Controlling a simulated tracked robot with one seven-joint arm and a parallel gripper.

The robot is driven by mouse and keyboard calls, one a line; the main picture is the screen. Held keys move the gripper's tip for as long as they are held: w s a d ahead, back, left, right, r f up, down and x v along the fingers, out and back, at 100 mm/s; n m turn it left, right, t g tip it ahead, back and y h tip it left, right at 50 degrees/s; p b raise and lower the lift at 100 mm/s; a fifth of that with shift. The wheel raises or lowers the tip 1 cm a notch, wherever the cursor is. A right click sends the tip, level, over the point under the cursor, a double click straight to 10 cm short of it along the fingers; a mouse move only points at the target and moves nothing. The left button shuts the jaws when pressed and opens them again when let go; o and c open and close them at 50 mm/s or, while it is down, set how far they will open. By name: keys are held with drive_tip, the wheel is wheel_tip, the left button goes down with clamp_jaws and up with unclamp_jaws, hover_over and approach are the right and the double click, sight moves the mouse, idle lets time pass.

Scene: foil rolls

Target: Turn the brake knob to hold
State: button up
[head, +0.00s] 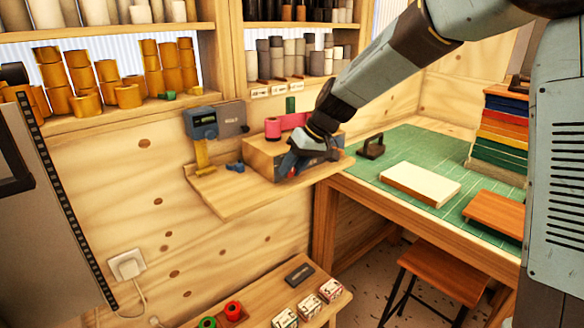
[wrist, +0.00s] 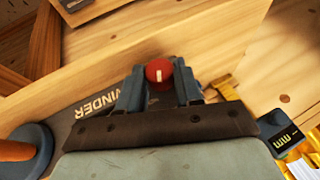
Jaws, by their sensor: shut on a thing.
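The brake knob (wrist: 159,73) is a red round knob with a white mark. In the wrist view it sits between the two fingertips of my gripper (wrist: 159,82), which is shut on it. The white mark runs nearly upright in that view. I cannot see any hold label.
A blue-grey device (head: 203,122) stands left of the winder on the wooden wall shelf (head: 225,197). The green-matted bench (head: 420,160) is to the right. Rolls fill the upper shelves.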

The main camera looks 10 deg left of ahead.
drive_tip(key=shift+w+d+f+m+g+y, duration=0.1)
drive_tip(key=shift+w+d+m+g+y, duration=0.1)
drive_tip(key=shift+g+y, duration=0.4)
drive_tip(key=shift+w+d+f+m+g+y, duration=0.1)
drive_tip(key=shift+w+m+g+y, duration=0.1)
drive_tip(key=shift+g+y, duration=0.35)
drive_tip(key=shift+d+f+m+g+y, duration=0.15)
drive_tip(key=shift+m+g+y, duration=0.35)
drive_tip(key=shift+g+y, duration=0.95)
drive_tip(key=shift+f, duration=0.1)
drive_tip(key=o, duration=1)
drive_tip(key=shift+o, duration=0.2)
drive_tip(key=t+h, duration=0.2)
drive_tip(key=n+t+h, duration=0.1)
drive_tip(key=shift+s+a+r, duration=0.25)
drive_tip(key=shift+a+r, duration=0.05)
drive_tip(key=shift+r, duration=0.1)
drive_tip(key=shift+s+a+r+n+t+h, duration=0.15)
drive_tip(key=shift+n+t+h, duration=0.15)
drive_tip(key=shift+t+h, duration=0.5)
drive_tip(key=shift+s+a+n+t+h, duration=0.1)
drive_tip(key=shift+n+t+h, duration=0.2)
drive_tip(key=shift+t+h, duration=0.45)
drive_tip(key=shift+s+t+h, duration=0.15)
drive_tip(key=shift+t+h, duration=0.4)
drive_tip(key=shift+t, duration=0.2)
